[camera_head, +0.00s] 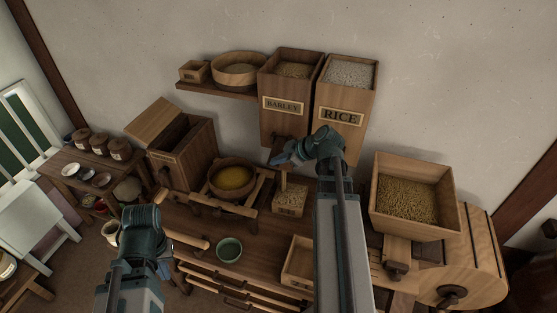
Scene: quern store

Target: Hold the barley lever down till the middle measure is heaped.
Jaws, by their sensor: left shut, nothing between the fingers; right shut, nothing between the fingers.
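The barley bin (286,115), labelled BARLEY, hangs on the wall with grain in its open top. My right gripper (284,159) is shut and empty at the foot of this bin, by its lever; the gripper and arm hide the lever, so contact cannot be told. A pale stream of grain (283,182) shows below the gripper, over a small wooden measure (289,211) on the bench. Pale grain shows in the measure's top; whether it is heaped is too small to tell. My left gripper (167,272) is shut and empty at the bench's front left, partly hidden by its arm.
The rice bin (340,117) hangs right of the barley bin. An open wooden box (299,265) and a green bowl (229,250) stand at the bench front. A round tub with yellow contents (231,180) stands left of the measure. A grain hopper (414,226) stands right.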

